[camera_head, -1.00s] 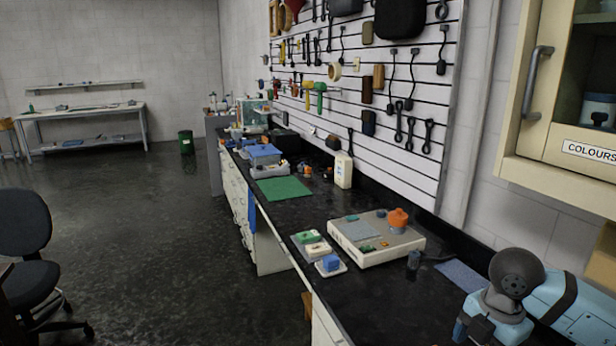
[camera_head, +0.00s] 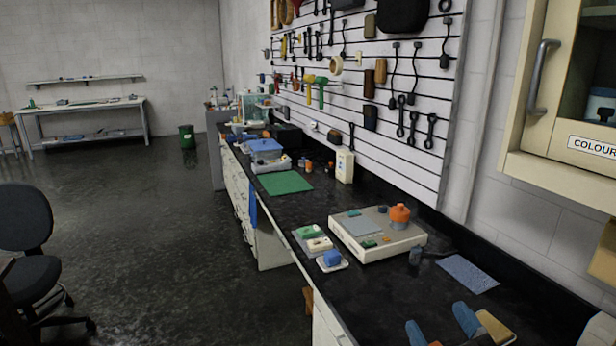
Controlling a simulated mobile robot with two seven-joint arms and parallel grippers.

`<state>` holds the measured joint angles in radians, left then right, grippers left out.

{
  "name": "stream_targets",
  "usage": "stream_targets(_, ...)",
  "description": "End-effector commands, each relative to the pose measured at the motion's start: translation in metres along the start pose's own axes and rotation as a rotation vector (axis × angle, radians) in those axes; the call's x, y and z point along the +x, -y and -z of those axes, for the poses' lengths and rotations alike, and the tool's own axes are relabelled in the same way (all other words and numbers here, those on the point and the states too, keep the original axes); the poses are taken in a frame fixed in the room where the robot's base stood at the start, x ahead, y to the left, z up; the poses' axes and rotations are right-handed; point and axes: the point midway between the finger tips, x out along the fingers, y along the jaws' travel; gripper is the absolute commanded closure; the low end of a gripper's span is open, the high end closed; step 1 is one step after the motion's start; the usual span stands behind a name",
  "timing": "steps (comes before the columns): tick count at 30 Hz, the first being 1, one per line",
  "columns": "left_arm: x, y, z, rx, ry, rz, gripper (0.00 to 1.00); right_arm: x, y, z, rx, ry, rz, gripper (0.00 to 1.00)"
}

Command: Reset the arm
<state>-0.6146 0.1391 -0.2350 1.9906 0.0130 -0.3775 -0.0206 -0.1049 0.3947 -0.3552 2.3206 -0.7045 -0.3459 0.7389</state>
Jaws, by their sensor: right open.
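My right gripper (camera_head: 441,325) shows at the lower right, low in the picture over the front part of the black bench top (camera_head: 385,290). Its two blue fingers are apart, with only dark bench top visible between them. A tan piece (camera_head: 494,327) shows right beside the right-hand finger; I cannot tell whether it is a separate thing. The rest of the gripper is cut off by the bottom edge. My left gripper is not in view.
A cream device (camera_head: 376,240) with an orange knob (camera_head: 399,214) stands beyond the gripper. A small tray with a blue block (camera_head: 332,258) is left of it. A blue-grey cloth (camera_head: 467,273) lies near the wall. A cupboard (camera_head: 560,160) overhangs the right side.

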Motion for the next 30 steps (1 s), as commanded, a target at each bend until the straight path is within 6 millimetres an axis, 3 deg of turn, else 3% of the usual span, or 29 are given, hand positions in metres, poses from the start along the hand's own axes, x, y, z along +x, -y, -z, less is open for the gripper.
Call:
stream_targets(1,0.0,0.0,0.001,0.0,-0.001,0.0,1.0,-0.016,-0.009,-0.024,0.03,0.138,-0.083,0.24)
stream_targets(4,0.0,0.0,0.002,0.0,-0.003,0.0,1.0,-0.056,-0.022,-0.07,0.065,0.437,-0.196,0.24)
stream_targets(9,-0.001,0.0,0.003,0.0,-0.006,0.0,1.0,-0.128,-0.017,-0.123,0.102,0.86,-0.226,0.24)
stream_targets(15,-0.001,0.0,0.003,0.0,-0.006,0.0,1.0,-0.193,0.0,-0.147,0.135,1.178,-0.158,0.24)
stream_targets(21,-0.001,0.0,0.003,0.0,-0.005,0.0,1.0,-0.242,0.018,-0.154,0.166,1.398,-0.06,0.24)
stream_targets(27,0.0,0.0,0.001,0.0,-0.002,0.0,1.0,-0.282,0.033,-0.152,0.198,1.562,0.043,0.24)
stream_targets(30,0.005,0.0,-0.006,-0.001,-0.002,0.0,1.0,-0.28,0.039,-0.172,0.197,1.528,0.052,0.24)
